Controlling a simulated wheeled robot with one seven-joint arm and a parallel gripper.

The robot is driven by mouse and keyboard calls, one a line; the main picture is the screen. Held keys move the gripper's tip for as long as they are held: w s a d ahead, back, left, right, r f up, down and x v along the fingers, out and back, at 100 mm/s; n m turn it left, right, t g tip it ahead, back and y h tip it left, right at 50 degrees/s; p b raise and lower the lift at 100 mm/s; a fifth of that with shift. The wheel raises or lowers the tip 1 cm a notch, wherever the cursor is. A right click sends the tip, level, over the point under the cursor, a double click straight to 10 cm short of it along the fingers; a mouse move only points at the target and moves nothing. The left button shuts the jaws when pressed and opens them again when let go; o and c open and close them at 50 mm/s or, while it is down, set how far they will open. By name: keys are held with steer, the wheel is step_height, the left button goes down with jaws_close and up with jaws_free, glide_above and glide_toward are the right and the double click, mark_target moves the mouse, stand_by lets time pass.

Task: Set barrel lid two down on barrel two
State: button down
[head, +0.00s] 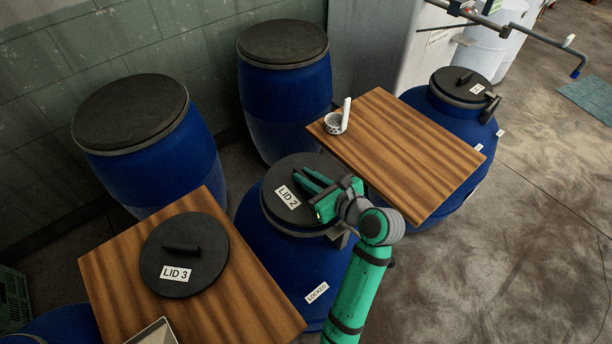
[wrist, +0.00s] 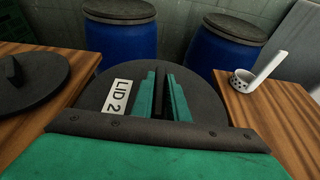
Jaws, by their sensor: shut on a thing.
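Barrel lid two (head: 281,207), a dark disc with a white "LID 2" label, lies over the top of a blue barrel (head: 256,262) between two wooden boards. I take this barrel for barrel two; a "LOCKED" tag is on its side. In the wrist view the lid (wrist: 205,92) looks roughly level. My gripper (head: 309,184) is above the lid, shut on its upright handle (wrist: 162,90), which shows between the green fingers. The arm hides part of the lid's right edge. I cannot tell whether the lid is fully seated on the rim.
Lid three (head: 185,262) lies on the left wooden board (head: 115,270). Two dark-topped blue barrels (head: 285,95) stand behind, and another lidded barrel (head: 460,90) stands back right.

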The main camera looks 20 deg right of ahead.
steer(key=shift+f, duration=0.55)
steer(key=c, duration=1.7)
jaws_free()
steer(key=shift+r, duration=0.25)
steer(key=v, duration=1.2)
steer(key=shift+r, duration=0.35)
steer(key=shift+s, duration=0.1)
